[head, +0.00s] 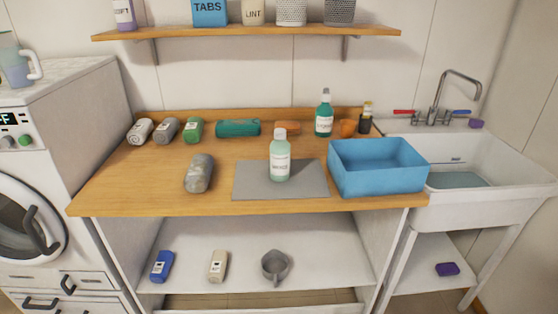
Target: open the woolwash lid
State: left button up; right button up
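A pale green bottle (280,166) with a white label stands upright on a grey mat (245,183) in the middle of the wooden worktop. Its label is too small to read surely, but it appears to be the woolwash. Its pale lid (280,132) sits on top and looks closed. A darker green bottle (324,120) with a white label stands behind it to the right. Neither of my grippers is in view.
A blue bin (377,178) stands right of the mat. A greyish bundle (199,173) lies to its left. Several rolled items, including a green roll (238,128), line the worktop's back. A wooden shelf (250,33) hangs above. A sink (480,165) is at the right.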

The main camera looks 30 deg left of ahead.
aim_at(279, 131)
jog(key=i+j, duration=0.1)
jog(key=j, duration=0.7)
jog(key=i+j+u, duration=0.1)
jog(key=j, duration=0.3)
jog(key=i+j, duration=0.15)
jog(key=j, duration=0.2)
jog(key=i+j, duration=0.1)
jog(key=j, duration=0.3)
jog(key=k+u, duration=0.05)
